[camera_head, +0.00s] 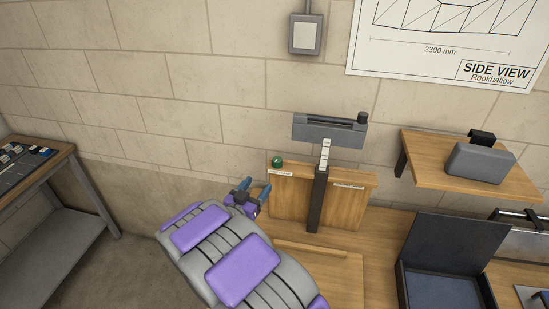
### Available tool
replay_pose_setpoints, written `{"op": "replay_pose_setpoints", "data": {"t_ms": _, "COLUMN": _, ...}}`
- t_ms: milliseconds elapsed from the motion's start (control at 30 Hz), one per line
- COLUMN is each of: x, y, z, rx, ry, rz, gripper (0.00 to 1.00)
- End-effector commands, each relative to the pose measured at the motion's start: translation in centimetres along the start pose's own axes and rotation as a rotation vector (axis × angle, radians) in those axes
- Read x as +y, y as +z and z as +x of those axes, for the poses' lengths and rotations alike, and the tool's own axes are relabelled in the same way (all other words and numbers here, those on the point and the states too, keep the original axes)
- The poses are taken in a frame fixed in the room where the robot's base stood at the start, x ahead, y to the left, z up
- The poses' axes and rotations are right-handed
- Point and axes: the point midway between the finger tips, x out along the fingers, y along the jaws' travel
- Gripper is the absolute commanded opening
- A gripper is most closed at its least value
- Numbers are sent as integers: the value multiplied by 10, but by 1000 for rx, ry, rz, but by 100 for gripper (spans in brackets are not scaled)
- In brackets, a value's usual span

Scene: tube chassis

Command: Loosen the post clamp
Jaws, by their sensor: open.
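A dark upright post (317,203) stands in front of a wooden back panel (346,205). A pale strip with marks (325,152) shows at its upper part. A grey block-like head (328,132) sits across the top, with a dark round knob (362,117) at its right end. I cannot tell for certain which part is the post clamp. My gripper (243,188) has blue-grey fingers and is open, with nothing seen between them. It is left of the post and lower than the head, apart from both. My purple and grey arm reaches up from below.
A green ball-shaped knob (277,162) is at the panel's left top, near my gripper. A wooden shelf (424,168) holding a grey box (480,163) is on the right. An open dark case (458,244) stands below it. A side table (62,157) is far left.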

Motion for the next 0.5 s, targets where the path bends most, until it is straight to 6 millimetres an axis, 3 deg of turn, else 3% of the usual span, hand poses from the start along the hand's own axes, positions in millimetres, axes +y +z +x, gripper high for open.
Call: {"op": "replay_pose_setpoints", "data": {"t_ms": 500, "x": -10, "y": 4, "z": 87, "rx": 3, "ry": 2, "rz": -8, "gripper": 64}}
